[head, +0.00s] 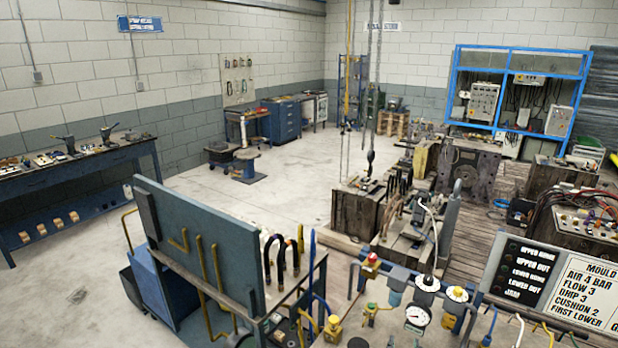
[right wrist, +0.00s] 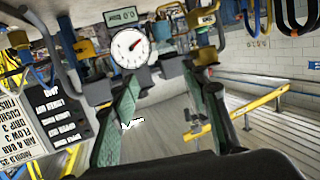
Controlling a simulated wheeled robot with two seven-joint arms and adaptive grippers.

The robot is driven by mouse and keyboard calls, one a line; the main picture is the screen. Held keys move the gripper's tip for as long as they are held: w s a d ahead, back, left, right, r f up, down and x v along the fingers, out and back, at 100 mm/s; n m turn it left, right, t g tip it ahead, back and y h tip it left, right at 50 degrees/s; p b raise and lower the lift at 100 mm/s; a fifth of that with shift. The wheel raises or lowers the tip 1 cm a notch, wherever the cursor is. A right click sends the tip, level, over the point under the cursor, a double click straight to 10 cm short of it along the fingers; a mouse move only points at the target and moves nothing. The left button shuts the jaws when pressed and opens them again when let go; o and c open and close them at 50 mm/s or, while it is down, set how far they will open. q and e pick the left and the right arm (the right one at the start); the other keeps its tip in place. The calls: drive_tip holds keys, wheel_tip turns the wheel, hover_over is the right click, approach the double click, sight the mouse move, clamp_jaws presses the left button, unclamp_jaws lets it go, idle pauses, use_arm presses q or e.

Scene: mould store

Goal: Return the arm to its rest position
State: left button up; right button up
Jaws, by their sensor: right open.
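My right gripper (right wrist: 163,84) shows in the right wrist view, its two green-padded fingers spread apart with nothing between them. Beyond the fingertips is a round white pressure gauge (right wrist: 131,46); I cannot tell how far off it is. A gauge also shows at the front of the head view (head: 417,317), among valves and hoses. I cannot make out either gripper clearly in the head view, and my left gripper is in neither view.
A black label panel (head: 524,272) and white mould settings sign (head: 590,293) stand front right. A blue panelled cart (head: 200,235) stands front left. A blue workbench (head: 80,172) lines the left wall. Wooden crates (head: 355,208) stand mid-right. The centre-left floor (head: 270,200) is clear.

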drive_tip(key=s+d+f+g, duration=0.3)
drive_tip(key=s+d+f, duration=0.2)
drive_tip(key=s+f, duration=0.25)
drive_tip(key=s+d+f+n+g+y, duration=0.1)
drive_tip(key=s+f+g, duration=0.3)
drive_tip(key=s, duration=0.6)
drive_tip(key=s+d+f+n+g+y, duration=0.15)
drive_tip(key=s+f, duration=0.35)
drive_tip(key=s, duration=0.5)
drive_tip(key=s+f+g, duration=0.3)
drive_tip(key=s+f, duration=0.2)
drive_tip(key=s, duration=0.6)
wheel_tip(320, 180, down, 31)
drive_tip(key=s+a+g, duration=0.1)
drive_tip(key=s+g, duration=0.1)
drive_tip(key=s, duration=0.1)
drive_tip(key=s+f+n, duration=0.1)
drive_tip(key=s+f, duration=1.5)
drive_tip(key=s, duration=0.2)
drive_tip(key=shift+a+g+y, duration=0.2)
drive_tip(key=shift+g+y, duration=0.15)
drive_tip(key=shift+y, duration=0.1)
drive_tip(key=shift+s+f+n, duration=0.1)
drive_tip(key=shift+n, duration=0.15)
